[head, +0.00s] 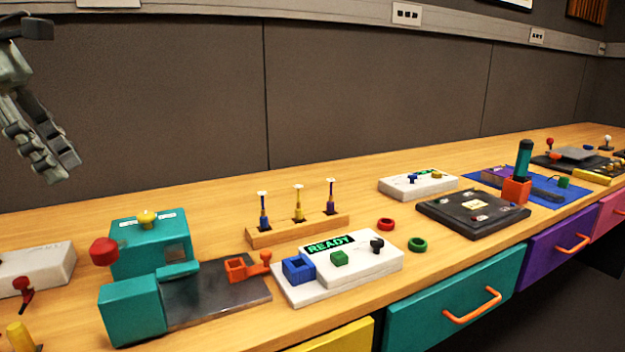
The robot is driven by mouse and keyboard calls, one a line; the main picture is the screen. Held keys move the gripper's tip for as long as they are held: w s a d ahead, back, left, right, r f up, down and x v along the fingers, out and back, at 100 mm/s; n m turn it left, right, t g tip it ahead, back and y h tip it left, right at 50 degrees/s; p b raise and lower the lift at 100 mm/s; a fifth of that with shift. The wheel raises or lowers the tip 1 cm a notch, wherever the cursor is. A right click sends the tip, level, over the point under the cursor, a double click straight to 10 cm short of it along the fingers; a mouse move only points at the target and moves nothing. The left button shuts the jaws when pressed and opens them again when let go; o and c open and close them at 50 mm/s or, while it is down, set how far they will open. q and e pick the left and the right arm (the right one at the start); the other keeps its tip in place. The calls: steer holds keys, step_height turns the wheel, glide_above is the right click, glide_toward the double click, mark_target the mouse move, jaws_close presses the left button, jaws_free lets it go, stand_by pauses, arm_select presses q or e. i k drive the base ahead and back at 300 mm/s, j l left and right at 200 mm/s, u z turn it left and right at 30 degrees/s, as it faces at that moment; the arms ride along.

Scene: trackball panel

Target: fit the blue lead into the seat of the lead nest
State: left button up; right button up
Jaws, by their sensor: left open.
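A wooden rack (290,233) stands on the bench near the middle, with several slim upright pieces in it. The leftmost has a blue body (264,220) and a pale top and looks like the blue lead. A yellow one and a purple one stand to its right. I cannot tell for certain which fixture is the lead nest; a blue square hollow block (298,268) sits on the white READY panel (375,262) in front of the rack. My left gripper (62,172) is open and empty at the upper left, high above the bench and well away from the rack. My right gripper is out of view.
A teal machine (150,250) with a red knob and dark plate (215,292) stands left of the READY panel. Red (386,224) and green (417,244) rings lie right of it. A black panel (472,212) is farther right. Bench behind the rack is clear.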

mark_target(236, 268)
steer(key=k, duration=1.25)
